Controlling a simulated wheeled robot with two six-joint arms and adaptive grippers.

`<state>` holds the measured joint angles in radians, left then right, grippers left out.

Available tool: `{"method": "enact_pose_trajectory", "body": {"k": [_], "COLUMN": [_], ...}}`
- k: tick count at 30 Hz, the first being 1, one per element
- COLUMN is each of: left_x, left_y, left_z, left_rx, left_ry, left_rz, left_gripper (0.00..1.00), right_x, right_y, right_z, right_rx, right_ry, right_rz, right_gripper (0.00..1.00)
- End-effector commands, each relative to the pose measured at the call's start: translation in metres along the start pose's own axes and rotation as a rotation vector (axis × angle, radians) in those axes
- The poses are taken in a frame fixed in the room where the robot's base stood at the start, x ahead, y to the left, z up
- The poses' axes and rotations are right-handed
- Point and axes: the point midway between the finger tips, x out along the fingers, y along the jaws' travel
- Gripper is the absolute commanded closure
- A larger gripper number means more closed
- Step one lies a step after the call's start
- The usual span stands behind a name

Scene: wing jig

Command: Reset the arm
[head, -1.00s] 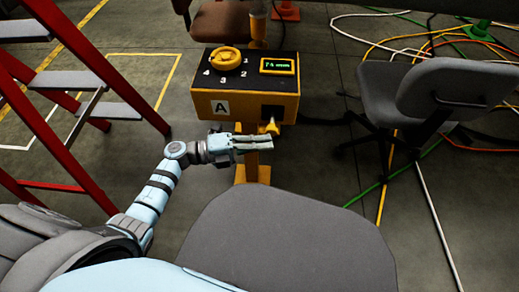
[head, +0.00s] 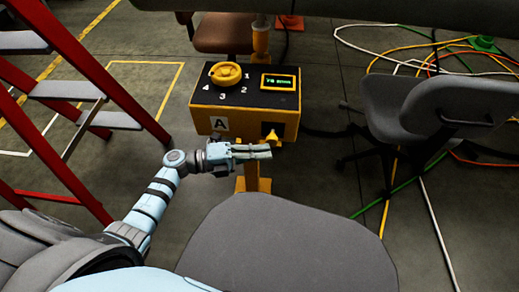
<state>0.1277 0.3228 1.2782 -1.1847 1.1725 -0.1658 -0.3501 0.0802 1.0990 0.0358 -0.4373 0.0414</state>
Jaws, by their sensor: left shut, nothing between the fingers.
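My left arm (head: 150,205) comes in from the lower left. Its gripper (head: 262,152) is shut and empty, pointing right. It is seen just below the front of a yellow and black control box (head: 205,120) marked A, in front of the box's post. The box has a yellow round dial (head: 226,74) with numbers 1 to 4, a small green-lit display (head: 280,82) and a yellow lever (head: 271,135) at the lower right of its front. The gripper appears apart from the lever. My right gripper is not in view.
A red ladder (head: 108,80) with grey steps stands at the left. A grey office chair (head: 430,105) stands at the right, with coloured cables (head: 425,200) on the floor. A grey seat-like surface (head: 290,245) fills the lower middle. A brown chair (head: 225,32) is behind the box.

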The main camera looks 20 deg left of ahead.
Motion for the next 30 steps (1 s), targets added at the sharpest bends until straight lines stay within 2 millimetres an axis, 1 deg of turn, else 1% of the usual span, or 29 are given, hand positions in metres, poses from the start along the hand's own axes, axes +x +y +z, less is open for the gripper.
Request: {"method": "enact_pose_trajectory", "body": {"k": [1,4,5,9,12,15,18,24,26,28,29,30], "left_x": [-0.001,-0.004,-0.016,-0.063,-0.089,-0.103,-0.108,-0.107,-0.106,-0.106,-0.108,-0.116], "left_y": [-0.005,-0.008,-0.005,-0.003,-0.002,-0.002,-0.002,-0.002,0.001,0.013,0.024,0.046], "left_z": [-0.007,-0.025,-0.023,-0.022,-0.022,-0.022,-0.022,-0.021,-0.017,-0.001,0.010,0.025], "left_rx": [-0.003,-0.002,0.002,0.001,0.000,0.001,0.002,0.000,-0.026,-0.126,-0.200,-0.332], "left_ry": [0.002,0.004,0.006,0.000,-0.005,-0.008,-0.007,-0.008,-0.045,-0.180,-0.276,-0.435], "left_rz": [0.001,0.002,0.007,0.006,0.005,0.002,0.001,-0.001,-0.007,-0.028,-0.041,-0.056], "left_gripper": [1.00,1.00,1.00,1.00,1.00,1.00,1.00,1.00,1.00,1.00,1.00,1.00], "right_x": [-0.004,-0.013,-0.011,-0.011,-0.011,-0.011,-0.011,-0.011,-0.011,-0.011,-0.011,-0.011], "right_y": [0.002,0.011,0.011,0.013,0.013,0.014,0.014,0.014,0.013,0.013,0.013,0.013], "right_z": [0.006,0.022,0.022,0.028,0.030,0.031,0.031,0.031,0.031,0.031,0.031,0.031], "right_rx": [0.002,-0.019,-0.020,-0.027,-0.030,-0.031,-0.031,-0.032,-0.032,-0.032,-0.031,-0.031], "right_ry": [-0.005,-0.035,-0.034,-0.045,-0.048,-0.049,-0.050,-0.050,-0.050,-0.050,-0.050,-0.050], "right_rz": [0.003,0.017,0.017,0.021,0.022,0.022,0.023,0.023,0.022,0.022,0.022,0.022], "right_gripper": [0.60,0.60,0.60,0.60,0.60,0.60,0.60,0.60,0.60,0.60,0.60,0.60]}}
